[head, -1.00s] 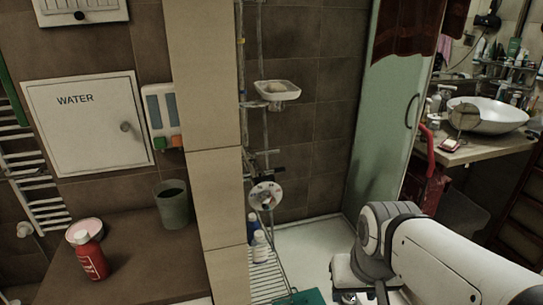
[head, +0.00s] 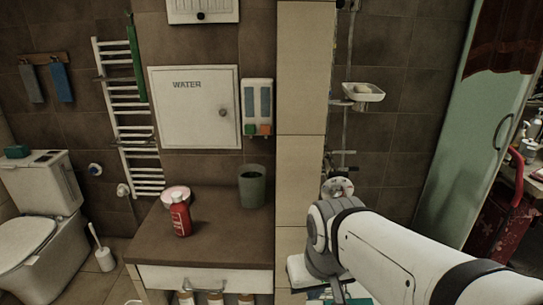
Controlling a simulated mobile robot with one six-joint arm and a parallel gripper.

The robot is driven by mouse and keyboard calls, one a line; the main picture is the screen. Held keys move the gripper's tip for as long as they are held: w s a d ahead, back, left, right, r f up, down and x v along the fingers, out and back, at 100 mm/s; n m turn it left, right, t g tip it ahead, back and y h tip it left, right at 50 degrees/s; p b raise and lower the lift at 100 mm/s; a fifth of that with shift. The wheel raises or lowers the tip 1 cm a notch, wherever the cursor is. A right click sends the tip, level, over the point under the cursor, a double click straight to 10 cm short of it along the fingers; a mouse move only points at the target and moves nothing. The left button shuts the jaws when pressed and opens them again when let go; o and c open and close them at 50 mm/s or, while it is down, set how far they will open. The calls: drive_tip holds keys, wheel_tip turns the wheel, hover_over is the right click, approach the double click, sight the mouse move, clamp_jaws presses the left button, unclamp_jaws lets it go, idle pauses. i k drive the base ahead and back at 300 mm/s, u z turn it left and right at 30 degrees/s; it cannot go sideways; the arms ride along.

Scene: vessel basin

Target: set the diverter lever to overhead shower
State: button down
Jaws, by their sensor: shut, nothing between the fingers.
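The diverter is probably the round silver plate (head: 338,187) on the shower fittings, right of the tiled pillar. My arm covers its lower part, and the setting of its lever cannot be read. My arm comes in from the lower right, its wrist in front of and below the plate, near the bottom edge. My gripper's fingers cannot be made out there.
A counter (head: 215,222) left of the pillar (head: 303,80) carries a red bottle (head: 180,217), a pink-topped bowl (head: 175,192) and a green cup (head: 252,187). A soap dish (head: 362,92) juts out above the shower fittings. A glass panel (head: 470,130) stands right; a toilet (head: 40,215) far left.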

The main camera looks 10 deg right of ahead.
sight(334, 168)
drive_tip(key=u, duration=0.15)
drive_tip(key=k, duration=1.35)
drive_tip(key=z, duration=0.5)
drive_tip(key=i, duration=1.5)
